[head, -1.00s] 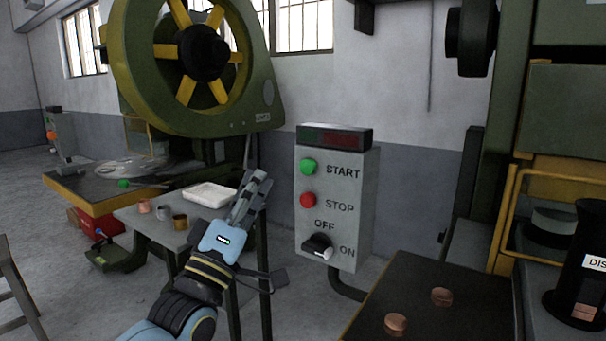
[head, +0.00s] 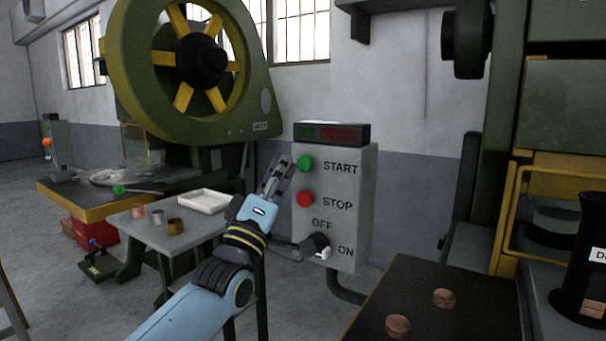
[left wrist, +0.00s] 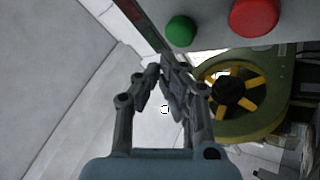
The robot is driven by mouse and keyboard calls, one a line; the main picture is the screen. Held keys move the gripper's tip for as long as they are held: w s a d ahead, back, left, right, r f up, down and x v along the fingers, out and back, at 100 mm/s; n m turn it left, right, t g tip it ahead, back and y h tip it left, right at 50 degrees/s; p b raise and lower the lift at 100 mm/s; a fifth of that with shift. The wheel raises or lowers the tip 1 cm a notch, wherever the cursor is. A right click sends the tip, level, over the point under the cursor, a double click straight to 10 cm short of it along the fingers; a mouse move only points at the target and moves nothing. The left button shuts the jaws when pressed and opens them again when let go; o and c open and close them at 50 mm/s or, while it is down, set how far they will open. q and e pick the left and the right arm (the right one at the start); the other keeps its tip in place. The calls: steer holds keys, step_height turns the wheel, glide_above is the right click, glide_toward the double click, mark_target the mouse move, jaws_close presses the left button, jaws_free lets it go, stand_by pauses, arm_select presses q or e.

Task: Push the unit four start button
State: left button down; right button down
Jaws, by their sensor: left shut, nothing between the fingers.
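The grey control box (head: 352,215) stands in the middle of the head view. It has a green START button (head: 305,163), a red STOP button (head: 304,199) and a black OFF/ON knob (head: 318,243). I cannot read a unit number on it. My left gripper (head: 281,160) is shut and empty, just left of the green button and apart from it as far as I can tell. In the left wrist view, the gripper (left wrist: 163,66) is below the green button (left wrist: 181,31), and the red button (left wrist: 254,17) is further right. My right gripper is not in view.
A small table (head: 150,233) with a white tray (head: 203,201) and several coils stands left of my arm. A green press with a yellow-spoked wheel (head: 203,62) is behind it. A dark table (head: 440,325) with copper coils is at the lower right.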

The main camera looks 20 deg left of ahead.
arm_select(q)
steer(key=shift+w, duration=0.45)
steer(key=shift+w, duration=0.15)
stand_by(1.1)
steer(key=shift+w+d, duration=0.1)
steer(key=shift+w, duration=0.2)
steer(key=shift+w+b, duration=0.45)
steer(key=shift+b, duration=0.1)
stand_by(0.5)
steer(key=shift+s+r, duration=0.1)
steer(key=shift+s, duration=0.05)
steer(key=shift+s+p, duration=0.6)
steer(key=shift+s, duration=0.15)
